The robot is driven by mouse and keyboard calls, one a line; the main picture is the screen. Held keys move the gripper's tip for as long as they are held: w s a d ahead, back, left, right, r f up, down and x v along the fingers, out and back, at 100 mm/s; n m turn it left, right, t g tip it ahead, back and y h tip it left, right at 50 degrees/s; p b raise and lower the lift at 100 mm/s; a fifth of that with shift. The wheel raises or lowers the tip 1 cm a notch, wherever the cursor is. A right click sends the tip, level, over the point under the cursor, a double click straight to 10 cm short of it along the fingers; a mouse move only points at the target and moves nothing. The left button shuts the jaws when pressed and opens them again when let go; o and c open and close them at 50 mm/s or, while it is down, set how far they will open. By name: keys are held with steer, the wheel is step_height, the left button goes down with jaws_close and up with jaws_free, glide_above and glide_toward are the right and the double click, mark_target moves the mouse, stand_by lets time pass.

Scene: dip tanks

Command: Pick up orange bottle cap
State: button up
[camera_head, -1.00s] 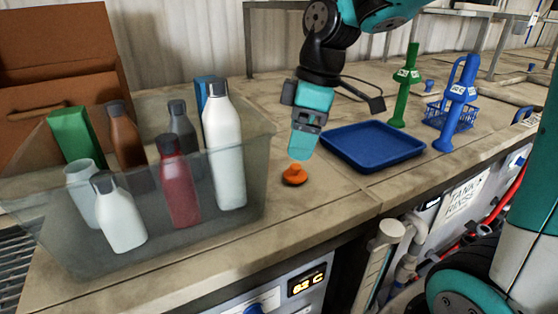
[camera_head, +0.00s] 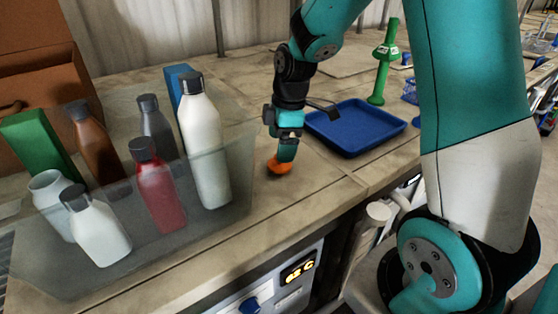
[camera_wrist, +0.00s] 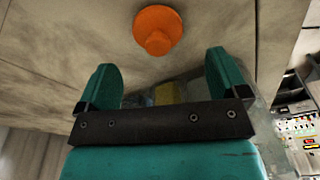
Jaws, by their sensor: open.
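The orange bottle cap (camera_head: 279,166) lies on the worktop between the clear bin and the blue tray. In the wrist view the cap (camera_wrist: 157,30) shows its wide flange and a narrower knob, ahead of and between the fingertips. My gripper (camera_head: 284,158) points down right at the cap in the head view and hides part of it. In the wrist view my gripper (camera_wrist: 160,72) is open, with its two teal fingers apart and nothing between them. I cannot tell from the head view whether a finger touches the cap.
A clear bin (camera_head: 243,180) with several bottles and boxes stands left of the cap. A blue tray (camera_head: 355,150) lies to the right, with a green handled tool (camera_head: 383,70) behind it. The worktop's front edge is close; bare worktop (camera_head: 310,190) lies in front of the cap.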

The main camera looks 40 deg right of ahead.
mark_target(274, 166)
steer(key=shift+w+a+f+p, duration=0.1)
steer(key=shift+f+p, duration=0.5)
steer(key=shift+f, duration=0.75)
steer(key=shift+w+f+p, duration=0.1)
steer(key=shift+f+p, duration=0.45)
steer(key=shift+f, duration=0.75)
steer(key=c, duration=1)
